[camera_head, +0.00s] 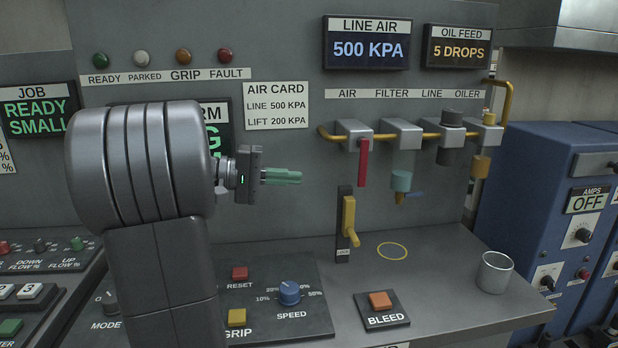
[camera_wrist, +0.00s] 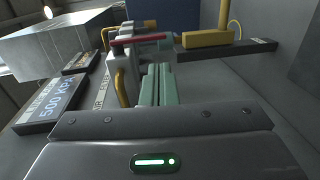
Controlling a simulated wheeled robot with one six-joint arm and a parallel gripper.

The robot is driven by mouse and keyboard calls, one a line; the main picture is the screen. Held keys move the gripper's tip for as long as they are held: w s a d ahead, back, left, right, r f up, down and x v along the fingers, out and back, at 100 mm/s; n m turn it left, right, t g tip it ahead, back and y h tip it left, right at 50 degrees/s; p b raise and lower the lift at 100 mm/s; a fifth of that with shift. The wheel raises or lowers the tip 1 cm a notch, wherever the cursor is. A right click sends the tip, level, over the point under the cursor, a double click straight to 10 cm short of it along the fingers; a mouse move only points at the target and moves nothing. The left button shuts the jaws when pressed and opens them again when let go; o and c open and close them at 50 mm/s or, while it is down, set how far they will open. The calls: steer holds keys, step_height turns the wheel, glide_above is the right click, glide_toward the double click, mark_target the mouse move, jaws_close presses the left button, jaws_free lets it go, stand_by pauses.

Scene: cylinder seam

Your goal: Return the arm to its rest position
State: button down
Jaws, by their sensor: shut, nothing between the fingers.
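My gripper (camera_head: 283,176) is at the end of my arm, left of centre in the head view, with its green fingers pointing right. The fingers are together, with nothing held between them. They are in the air in front of the grey panel, left of the red valve handle (camera_head: 363,162). In the wrist view the shut green fingers (camera_wrist: 156,86) point away from the camera toward the air line fittings. My arm hides part of the display behind it.
A yellow lever (camera_head: 349,217) stands on the panel below the air line. A metal cup (camera_head: 494,272) and the BLEED button box (camera_head: 381,308) are on the counter (camera_head: 440,255). A control box with a blue SPEED knob (camera_head: 289,292) is below my gripper. A blue cabinet (camera_head: 530,200) stands at right.

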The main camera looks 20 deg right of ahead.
steer(key=shift+v, duration=1.05)
steer(key=shift+d+f, duration=0.1)
steer(key=shift+f, duration=0.05)
